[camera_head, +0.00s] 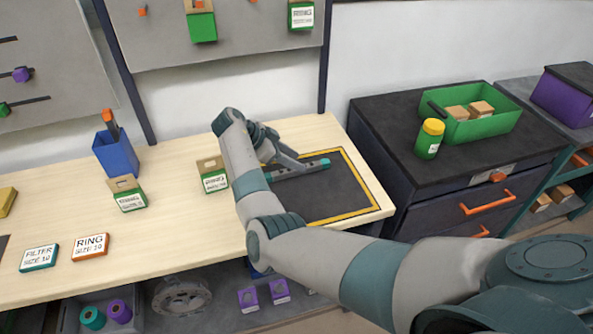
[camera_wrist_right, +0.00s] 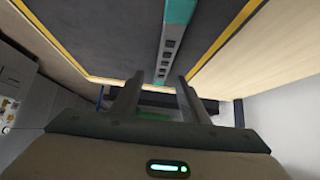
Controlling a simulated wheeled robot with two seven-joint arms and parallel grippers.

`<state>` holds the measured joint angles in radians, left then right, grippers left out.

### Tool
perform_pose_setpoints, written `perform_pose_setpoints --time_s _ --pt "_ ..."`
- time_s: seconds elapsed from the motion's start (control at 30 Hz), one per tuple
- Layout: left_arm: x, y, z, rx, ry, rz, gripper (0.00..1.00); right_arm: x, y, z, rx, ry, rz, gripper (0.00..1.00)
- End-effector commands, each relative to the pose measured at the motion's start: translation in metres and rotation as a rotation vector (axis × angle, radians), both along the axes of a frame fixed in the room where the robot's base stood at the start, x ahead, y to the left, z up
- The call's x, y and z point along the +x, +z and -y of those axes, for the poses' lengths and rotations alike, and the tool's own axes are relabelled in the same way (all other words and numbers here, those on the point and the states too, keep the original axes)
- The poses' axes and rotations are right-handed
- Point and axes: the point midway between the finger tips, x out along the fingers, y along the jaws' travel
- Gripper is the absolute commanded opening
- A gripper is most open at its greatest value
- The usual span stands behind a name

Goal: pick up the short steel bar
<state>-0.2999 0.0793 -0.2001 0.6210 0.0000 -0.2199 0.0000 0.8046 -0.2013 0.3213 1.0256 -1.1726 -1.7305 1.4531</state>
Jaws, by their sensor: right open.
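The short steel bar (camera_head: 309,166) is grey with a row of dark square holes and a teal end. It lies on a dark mat (camera_head: 335,205) with a yellow border on the wooden table. My right gripper (camera_head: 287,162) is over the bar's left part. In the right wrist view the bar (camera_wrist_right: 167,55) runs down toward the gap between the two open fingers (camera_wrist_right: 158,92), closer to the right finger. Nothing is held, and I cannot tell whether a finger touches the bar. The bar's left end is partly hidden by the gripper. My left gripper is out of view.
A green and tan box (camera_head: 214,180) stands left of my right arm, with a blue bin (camera_head: 115,156) farther left. Flat FILTER (camera_head: 39,258) and RING (camera_head: 90,247) boxes lie front left. A dark drawer cabinet (camera_head: 400,160) stands right of the table. The mat's right part is clear.

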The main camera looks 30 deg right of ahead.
Motion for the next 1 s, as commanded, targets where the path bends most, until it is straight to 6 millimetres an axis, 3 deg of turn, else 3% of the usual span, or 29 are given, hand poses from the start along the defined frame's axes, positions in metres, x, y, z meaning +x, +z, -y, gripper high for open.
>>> perform_pose_setpoints --time_s 0.3,0.5,1.0 --pt "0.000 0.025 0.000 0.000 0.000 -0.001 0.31 -0.001 -0.012 0.025 0.000 -0.001 -0.004 0.41" --pt "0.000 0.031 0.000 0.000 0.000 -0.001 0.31 -0.004 -0.029 0.038 -0.001 -0.001 -0.002 0.41" --pt "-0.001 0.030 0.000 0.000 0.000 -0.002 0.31 -0.004 -0.032 0.040 0.000 -0.001 -0.001 0.41"
